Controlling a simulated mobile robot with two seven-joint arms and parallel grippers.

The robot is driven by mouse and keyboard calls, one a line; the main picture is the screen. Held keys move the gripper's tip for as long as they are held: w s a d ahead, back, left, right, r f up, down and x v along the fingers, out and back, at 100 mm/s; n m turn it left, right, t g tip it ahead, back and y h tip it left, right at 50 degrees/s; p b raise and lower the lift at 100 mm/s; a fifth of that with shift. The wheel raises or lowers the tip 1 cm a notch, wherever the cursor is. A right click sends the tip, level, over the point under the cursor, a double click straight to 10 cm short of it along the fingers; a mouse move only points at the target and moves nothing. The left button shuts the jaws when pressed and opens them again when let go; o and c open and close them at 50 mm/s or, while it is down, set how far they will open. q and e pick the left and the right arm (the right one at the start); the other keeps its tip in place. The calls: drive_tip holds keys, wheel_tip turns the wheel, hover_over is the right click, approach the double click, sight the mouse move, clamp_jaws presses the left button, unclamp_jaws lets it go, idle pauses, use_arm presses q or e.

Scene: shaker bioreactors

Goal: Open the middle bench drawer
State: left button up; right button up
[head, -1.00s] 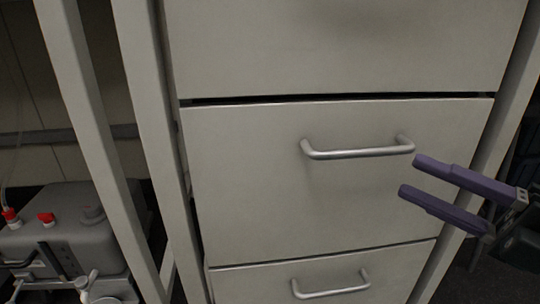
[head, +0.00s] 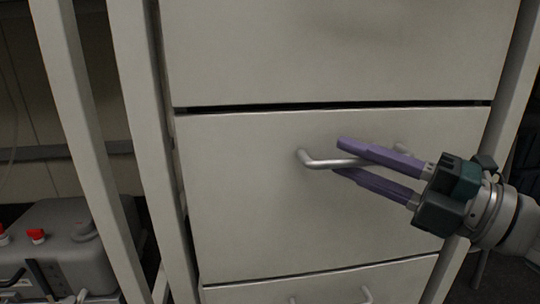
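The middle bench drawer (head: 245,220) has a flat pale front and looks shut, with a dark gap along its top edge. Its silver bar handle (head: 318,162) runs across the upper part of the front. My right gripper (head: 342,158) comes in from the right, with its two purple fingers spread, one above and one below the bar. The upper finger hides the middle of the handle. I cannot tell whether the fingers touch the bar. My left gripper is not in view.
A drawer above (head: 330,50) and a lower drawer (head: 320,282) with its own bar handle are both shut. Pale frame posts (head: 145,130) stand at the left. A grey machine with red caps (head: 75,245) sits at the lower left, behind the posts.

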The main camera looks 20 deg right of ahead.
clamp_jaws()
idle(1.1)
